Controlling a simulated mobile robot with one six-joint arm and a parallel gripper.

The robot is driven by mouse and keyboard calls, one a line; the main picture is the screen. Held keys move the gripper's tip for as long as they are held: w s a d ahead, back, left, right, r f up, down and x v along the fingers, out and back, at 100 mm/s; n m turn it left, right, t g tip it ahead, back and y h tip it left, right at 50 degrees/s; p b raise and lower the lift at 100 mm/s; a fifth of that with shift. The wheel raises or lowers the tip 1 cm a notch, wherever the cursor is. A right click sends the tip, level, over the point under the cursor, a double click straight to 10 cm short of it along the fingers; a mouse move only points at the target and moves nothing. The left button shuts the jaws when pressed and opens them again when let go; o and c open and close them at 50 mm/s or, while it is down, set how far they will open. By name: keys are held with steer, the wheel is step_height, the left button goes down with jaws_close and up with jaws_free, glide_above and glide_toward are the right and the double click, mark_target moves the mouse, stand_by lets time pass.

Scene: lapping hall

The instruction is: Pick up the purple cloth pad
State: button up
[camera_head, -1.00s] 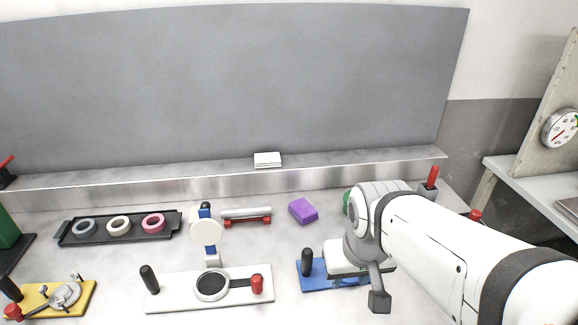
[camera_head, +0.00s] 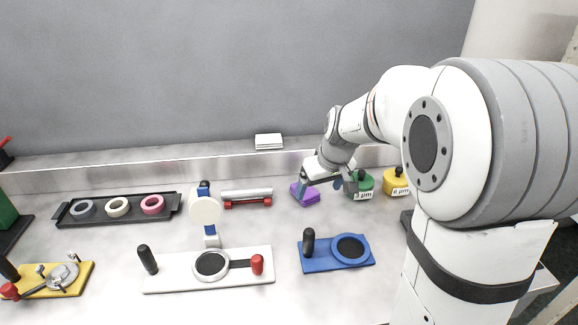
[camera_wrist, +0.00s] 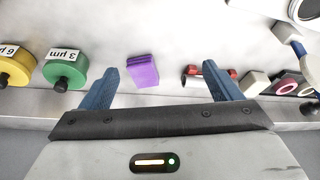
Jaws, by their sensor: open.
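The purple cloth pad (camera_head: 306,194) lies on the bench top in the head view, just left of the green 3 µm container. My gripper (camera_head: 327,186) is close by it, and one finger covers part of the pad from this side. In the wrist view the pad (camera_wrist: 143,71) lies beyond the fingertips, in line with the space between them and nearer the left finger. My gripper (camera_wrist: 163,80) has its two blue fingers spread wide with nothing between them. I cannot tell the exact height of the fingers above the bench.
A green container (camera_head: 361,186) and a yellow container (camera_head: 396,183) stand right of the pad. A silver roller with red ends (camera_head: 246,196) lies left of it. A blue plate (camera_head: 337,262) and white plate (camera_head: 166,281) lie in front. A metal ledge (camera_head: 120,172) runs behind.

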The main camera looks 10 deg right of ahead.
steer(key=n+b, duration=0.1)
glide_toward(308, 192)
step_height(308, 192, down, 2)
steer(key=s, duration=0.1)
steer(key=x, duration=0.2)
steer(key=w+x, duration=0.1)
steer(key=x, duration=0.4)
steer(key=shift+w+a+f, duration=0.1)
steer(key=shift+w+a, duration=0.05)
steer(key=shift+w, duration=0.25)
steer(key=shift+t, duration=0.3)
steer(key=c, duration=1.2)
steer(key=shift+o, duration=0.2)
step_height(308, 192, up, 10)
